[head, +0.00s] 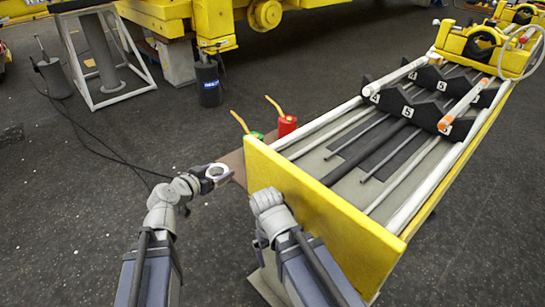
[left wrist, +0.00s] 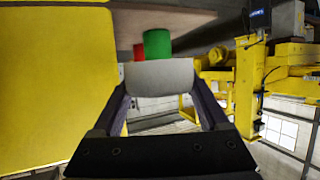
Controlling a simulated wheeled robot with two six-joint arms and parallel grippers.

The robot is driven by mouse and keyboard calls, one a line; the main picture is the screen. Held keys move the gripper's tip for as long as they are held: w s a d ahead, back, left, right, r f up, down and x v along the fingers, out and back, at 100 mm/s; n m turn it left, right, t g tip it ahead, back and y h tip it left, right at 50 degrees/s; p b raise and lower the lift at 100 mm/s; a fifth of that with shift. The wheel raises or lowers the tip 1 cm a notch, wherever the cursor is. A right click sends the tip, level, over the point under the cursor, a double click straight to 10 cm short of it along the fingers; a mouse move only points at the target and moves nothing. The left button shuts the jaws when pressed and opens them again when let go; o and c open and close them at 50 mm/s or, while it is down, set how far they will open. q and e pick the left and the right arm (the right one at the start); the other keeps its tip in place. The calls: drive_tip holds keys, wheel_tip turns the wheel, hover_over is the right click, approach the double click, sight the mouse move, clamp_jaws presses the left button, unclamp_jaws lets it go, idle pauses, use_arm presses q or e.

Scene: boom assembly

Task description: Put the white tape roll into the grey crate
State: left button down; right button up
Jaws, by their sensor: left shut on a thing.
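The white tape roll (head: 217,170) is in my left gripper (head: 220,175), above the floor by the left edge of the brown table top. In the left wrist view the white tape roll (left wrist: 160,78) spans the gap between the two dark fingers, which are shut on it. My right arm reaches to the near face of the yellow panel, and its fingers cannot be made out. I cannot pick out the grey crate in either view.
A yellow panel (head: 310,195) ends the long rack and hides part of the brown table top (head: 236,158). A red can (head: 286,125) and a green can (head: 257,135) with yellow spouts stand behind it. The floor to the left is mostly clear, with cables.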

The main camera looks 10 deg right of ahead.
use_arm(q)
drive_tip(key=b, duration=0.5)
approach(243, 163)
drive_tip(key=d+r, duration=0.1)
drive_tip(key=w+d+r, duration=0.1)
drive_tip(key=shift+w+d, duration=0.1)
drive_tip(key=shift+d, duration=0.2)
drive_tip(key=shift+w+d, duration=0.15)
drive_tip(key=shift+w, duration=0.05)
drive_tip(key=w+d+f+b, duration=0.2)
drive_tip(key=w+f+b, duration=0.1)
drive_tip(key=shift+w+f, duration=0.1)
drive_tip(key=shift+w, duration=0.1)
unclamp_jaws()
